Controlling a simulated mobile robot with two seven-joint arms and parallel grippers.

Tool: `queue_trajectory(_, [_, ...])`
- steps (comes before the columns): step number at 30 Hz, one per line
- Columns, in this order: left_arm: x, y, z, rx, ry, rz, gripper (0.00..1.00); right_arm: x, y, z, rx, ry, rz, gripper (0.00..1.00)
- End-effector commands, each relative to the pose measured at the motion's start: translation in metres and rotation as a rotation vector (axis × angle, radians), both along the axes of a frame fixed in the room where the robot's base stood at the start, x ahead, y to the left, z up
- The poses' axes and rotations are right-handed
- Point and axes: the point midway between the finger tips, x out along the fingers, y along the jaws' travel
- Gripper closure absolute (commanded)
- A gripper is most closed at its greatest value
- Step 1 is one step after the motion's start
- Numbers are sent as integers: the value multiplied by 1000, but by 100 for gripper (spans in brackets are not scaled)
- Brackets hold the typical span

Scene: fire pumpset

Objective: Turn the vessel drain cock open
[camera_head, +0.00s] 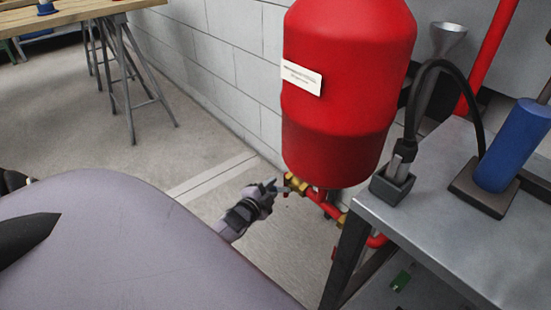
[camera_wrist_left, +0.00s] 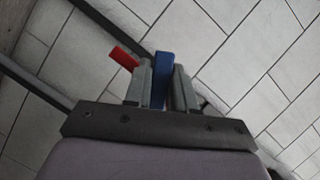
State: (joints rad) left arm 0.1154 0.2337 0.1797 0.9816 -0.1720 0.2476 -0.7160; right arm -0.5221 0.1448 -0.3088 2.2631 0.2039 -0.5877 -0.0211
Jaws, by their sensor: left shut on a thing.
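The red vessel (camera_head: 345,110) hangs by the wall with a white label (camera_head: 301,77). Below it, brass fittings (camera_head: 297,184) sit on a red pipe (camera_head: 322,203); one at the left end appears to be the drain cock. My left gripper (camera_head: 275,188) reaches this brass end from the left. In the left wrist view, the fingers (camera_wrist_left: 160,85) are closed on a blue lever (camera_wrist_left: 162,72), which looks like the cock's handle. A red piece (camera_wrist_left: 123,57) shows beside the left finger. The lever's joint to the cock is hidden. My right gripper is not in view.
A grey metal table (camera_head: 450,215) stands close at right, bearing a blue cylinder (camera_head: 515,145) and a black hose (camera_head: 430,68). A block wall (camera_head: 235,65) is behind. A wooden-topped table (camera_head: 75,12) stands at far left. The floor between is clear.

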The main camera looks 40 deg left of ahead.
Motion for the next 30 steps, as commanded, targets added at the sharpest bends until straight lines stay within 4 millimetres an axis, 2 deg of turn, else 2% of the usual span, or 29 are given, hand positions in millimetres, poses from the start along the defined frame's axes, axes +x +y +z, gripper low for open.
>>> queue_trajectory(7, [1,6,13,221,-32,1,100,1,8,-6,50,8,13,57])
queue_trajectory(15, [1,9,27,407,-58,0,100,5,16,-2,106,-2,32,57])
queue_trajectory(30, [1,9,38,531,-75,-1,100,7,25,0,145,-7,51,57])
